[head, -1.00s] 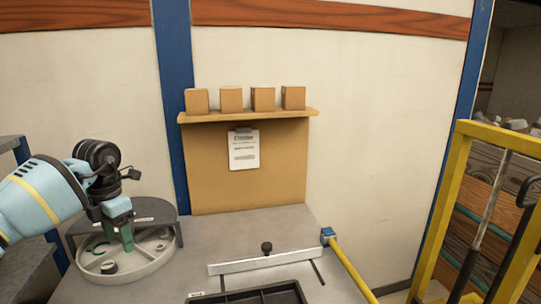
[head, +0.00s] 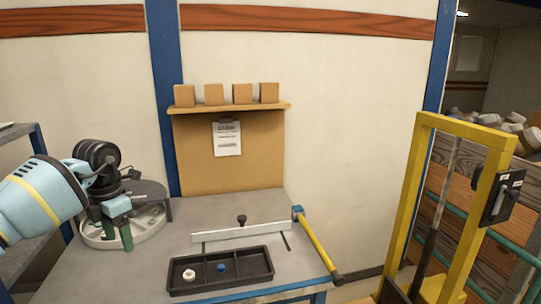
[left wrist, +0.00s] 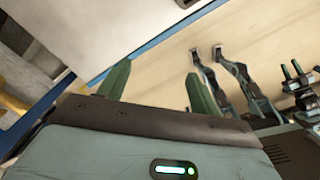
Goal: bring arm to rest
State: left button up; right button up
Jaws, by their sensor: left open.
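My left arm comes in from the left in the head view. Its gripper (head: 116,246) has green fingers pointing down, apart and empty, in front of the near rim of the round grey fixture (head: 155,229). In the left wrist view the two green fingers (left wrist: 156,84) stand wide apart with nothing between them. My right gripper is not seen in the head view.
The grey bench (head: 190,214) holds a black divided tray (head: 262,279) with a white knob (head: 189,275) and a blue knob (head: 221,268). A metal bar (head: 240,232) lies behind it. A yellow-handled lever (head: 318,246) is at the right edge, near a yellow frame (head: 407,205).

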pick_arm(q)
jog(key=s+d+f+m+g+h, duration=0.1)
jog(key=s+d+f+h, duration=0.1)
jog(key=d+f+h, duration=0.5)
jog(key=s+d+f, duration=0.2)
jog(key=d+f, duration=0.3)
jog(key=d, duration=0.7)
jog(key=s+d+f+n+t+h, duration=0.1)
jog(key=s+d+n+t+h, duration=0.2)
jog(key=s+d+n+h, duration=0.25)
jog(key=s+d+f+n+t+h, duration=0.2)
jog(key=s+d+n+t+h, duration=0.1)
jog(key=d+n+h, duration=0.4)
jog(key=s+a+f+n+t+y, duration=0.35)
jog(key=f+n+t+y, duration=0.2)
jog(key=n, duration=0.45)
jog(key=s+a+f+n+t+y, duration=0.3)
jog(key=a+f+n+t+y, duration=0.25)
jog(key=n, duration=0.35)
jog(key=s+a+f+n+g+y, duration=0.3)
jog(key=s+a+f+n, duration=0.1)
jog(key=s, duration=0.5)
jog(key=s+a+f+n+g+y, duration=0.3)
jog(key=s+f+n, duration=0.3)
jog(key=s+f, duration=0.2)
jog(key=shift+s+a+f+g, duration=0.25)
jog(key=shift+s+a+g, duration=0.05)
jog(key=shift+s+a, duration=0.1)
